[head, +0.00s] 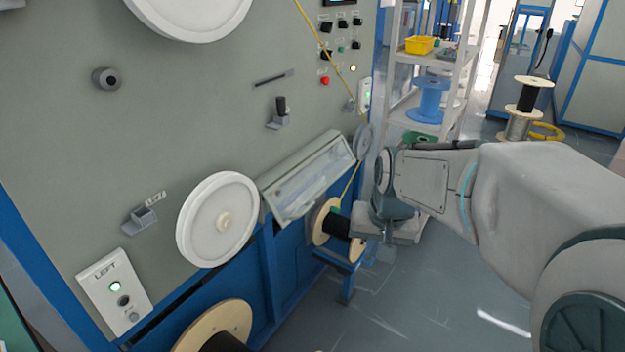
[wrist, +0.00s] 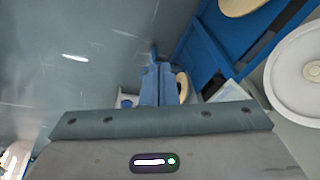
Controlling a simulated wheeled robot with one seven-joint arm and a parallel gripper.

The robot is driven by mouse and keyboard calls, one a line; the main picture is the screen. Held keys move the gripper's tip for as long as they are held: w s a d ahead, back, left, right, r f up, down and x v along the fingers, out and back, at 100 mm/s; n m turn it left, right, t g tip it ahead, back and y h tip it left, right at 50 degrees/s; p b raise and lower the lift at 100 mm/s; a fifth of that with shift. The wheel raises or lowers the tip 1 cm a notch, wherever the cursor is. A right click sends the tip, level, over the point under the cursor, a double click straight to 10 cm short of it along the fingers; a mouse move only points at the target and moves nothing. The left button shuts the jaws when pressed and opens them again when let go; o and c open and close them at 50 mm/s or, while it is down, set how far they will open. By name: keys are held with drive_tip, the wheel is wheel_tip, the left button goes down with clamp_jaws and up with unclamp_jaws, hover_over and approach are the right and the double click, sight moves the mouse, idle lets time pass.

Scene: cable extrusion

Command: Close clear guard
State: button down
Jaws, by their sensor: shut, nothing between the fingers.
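The clear guard (head: 312,186) is a see-through panel in a pale grey frame, low on the machine front. It slants outward from the panel, between a white wheel and a spool. A pale slanted piece in the wrist view (wrist: 234,91) seems to be part of it. My gripper (head: 385,252) is to the right of the guard and lower in the head view, apart from it and pointing down. It is shut and empty. Its fingertips are small and hard to make out.
A white wheel (head: 217,220) stands left of the guard. A wooden spool (head: 324,222) on a blue frame lies between guard and gripper. A shelf (head: 405,112) stands behind my arm. The floor (head: 400,315) is clear.

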drive_tip(key=w+a+f+m+y, duration=0.2)
drive_tip(key=w+a+y, duration=0.15)
drive_tip(key=w, duration=1.05)
drive_tip(key=m+t+y, duration=0.1)
drive_tip(key=m+y, duration=0.2)
approach(307, 209)
drive_tip(key=p+x, duration=0.3)
drive_tip(key=x, duration=0.3)
drive_tip(key=shift+w+a+f, duration=0.1)
drive_tip(key=shift+a+f, duration=0.05)
drive_tip(key=shift+f, duration=0.05)
